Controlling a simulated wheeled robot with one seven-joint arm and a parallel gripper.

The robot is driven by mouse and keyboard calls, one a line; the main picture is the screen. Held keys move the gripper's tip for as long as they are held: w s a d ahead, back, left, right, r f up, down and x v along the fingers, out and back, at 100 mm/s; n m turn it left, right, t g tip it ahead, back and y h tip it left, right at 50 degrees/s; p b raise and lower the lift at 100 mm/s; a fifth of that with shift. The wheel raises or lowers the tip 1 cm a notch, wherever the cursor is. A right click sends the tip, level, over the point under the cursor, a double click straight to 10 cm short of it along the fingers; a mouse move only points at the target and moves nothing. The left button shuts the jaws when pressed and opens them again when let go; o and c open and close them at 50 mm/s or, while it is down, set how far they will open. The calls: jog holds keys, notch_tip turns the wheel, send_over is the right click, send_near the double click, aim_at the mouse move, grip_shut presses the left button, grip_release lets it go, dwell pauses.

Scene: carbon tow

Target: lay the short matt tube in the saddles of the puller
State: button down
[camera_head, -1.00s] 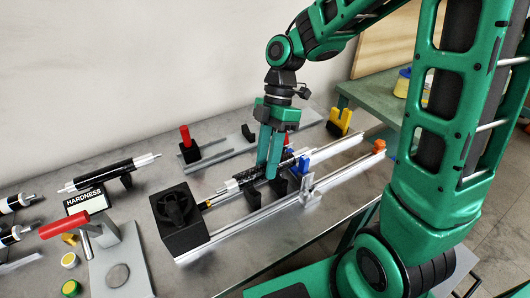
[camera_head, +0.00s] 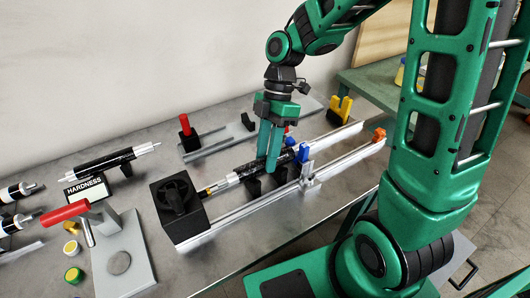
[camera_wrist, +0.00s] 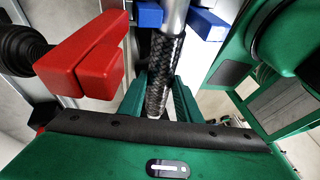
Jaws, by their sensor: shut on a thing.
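A short black tube (camera_head: 250,170) with bright metal ends lies lengthwise along the puller, just over or in its black saddles (camera_head: 279,174). I cannot tell whether it rests on them. My gripper (camera_head: 272,163) points down and is shut on the tube's middle. In the wrist view the woven black tube (camera_wrist: 164,70) stands between my gripper's fingers (camera_wrist: 157,98), with its metal shaft (camera_wrist: 174,14) running between blue blocks (camera_wrist: 205,24). The puller (camera_head: 225,222) has long pale rails and a black box (camera_head: 178,212) at its left end.
Another black tube (camera_head: 97,165) lies on a stand at left, behind a HARDNESS sign (camera_head: 85,188). A red-handled tester (camera_head: 122,262) stands in front. A yellow fork (camera_head: 340,110) and a red-topped black block (camera_head: 187,135) stand behind. An orange piece (camera_head: 379,135) marks the rail's right end.

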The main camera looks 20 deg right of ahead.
jog(key=shift+f, duration=0.3)
jog(key=c, duration=1.2)
grip_release()
jog(key=shift+w, duration=0.1)
jog(key=v, duration=1)
jog(key=shift+r, duration=0.25)
jog(key=shift+w+d, duration=0.1)
